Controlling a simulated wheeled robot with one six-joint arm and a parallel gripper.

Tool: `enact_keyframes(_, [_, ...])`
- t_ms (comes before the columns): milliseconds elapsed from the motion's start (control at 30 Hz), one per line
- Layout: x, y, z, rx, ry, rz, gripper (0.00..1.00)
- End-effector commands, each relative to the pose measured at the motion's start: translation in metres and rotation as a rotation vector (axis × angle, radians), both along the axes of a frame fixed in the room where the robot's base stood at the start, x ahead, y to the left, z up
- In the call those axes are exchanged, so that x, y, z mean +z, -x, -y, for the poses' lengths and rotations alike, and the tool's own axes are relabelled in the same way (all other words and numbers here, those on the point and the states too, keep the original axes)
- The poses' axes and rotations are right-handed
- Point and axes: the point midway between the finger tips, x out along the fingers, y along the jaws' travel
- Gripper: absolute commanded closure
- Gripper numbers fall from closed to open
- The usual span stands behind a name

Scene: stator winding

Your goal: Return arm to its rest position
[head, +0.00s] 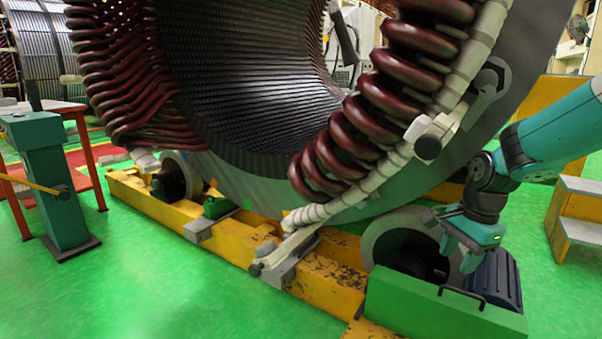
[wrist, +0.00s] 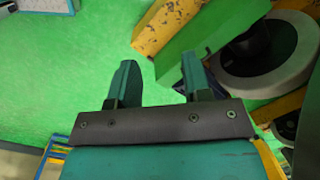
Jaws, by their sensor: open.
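My teal arm (head: 560,130) reaches in from the right in the head view. My gripper (head: 458,253) hangs at its end, pointing down, near a grey roller wheel and just above or in front of a green box. In the wrist view my gripper (wrist: 158,64) shows two teal fingers spread apart with nothing between them. Green floor shows beyond the gap. I cannot tell how far the fingers are from the box.
The large stator (head: 245,70) with dark red coils (head: 350,130) stands on a worn yellow base (head: 235,240). The roller wheel (head: 382,235), green box (head: 425,305) and dark motor (head: 495,283) are close to my gripper. Yellow steps (head: 575,225) stand right. Green floor is free at front left.

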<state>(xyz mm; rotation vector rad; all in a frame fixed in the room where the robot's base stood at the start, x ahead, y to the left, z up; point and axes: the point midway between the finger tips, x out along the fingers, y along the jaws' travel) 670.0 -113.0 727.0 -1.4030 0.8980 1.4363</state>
Motion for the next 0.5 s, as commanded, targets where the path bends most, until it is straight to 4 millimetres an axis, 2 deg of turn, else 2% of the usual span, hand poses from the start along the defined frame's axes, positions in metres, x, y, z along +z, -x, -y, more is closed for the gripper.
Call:
enact_keyframes(33, [0.016, 0.016, -0.020, 0.134, -0.009, 0.025, 0.55])
enact_keyframes(167, [0.051, 0.074, -0.075, 0.582, -0.042, 0.103, 0.55])
enact_keyframes(200, [0.059, 0.095, -0.090, 0.728, -0.051, 0.132, 0.55])
enact_keyframes(300, [0.073, 0.144, -0.118, 1.045, -0.073, 0.198, 0.55])
enact_keyframes(500, [0.085, 0.225, -0.148, 1.535, -0.104, 0.321, 0.55])
